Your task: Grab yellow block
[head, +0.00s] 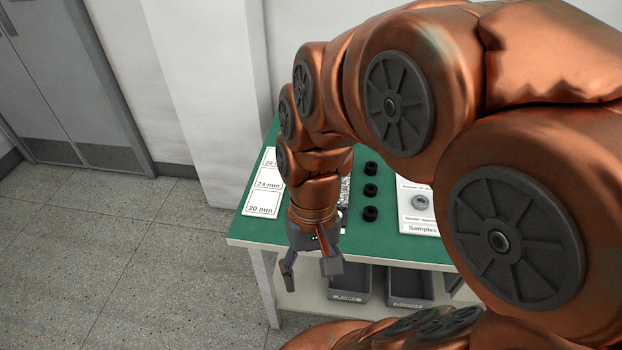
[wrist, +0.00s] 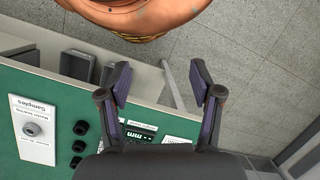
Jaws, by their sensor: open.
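No yellow block shows in either view. My gripper (head: 310,268) is open and empty at the front edge of the green table (head: 268,233) in the head view. My copper arm hides much of the right side of the table in the head view.
Several black cylindrical parts (head: 370,190) stand in a row on the table. A white Samples board (head: 418,208) with a grey ring lies right of them. White size cards (head: 264,185) lie at the left. Grey bins (head: 350,284) sit on the lower shelf. Floor at left is clear.

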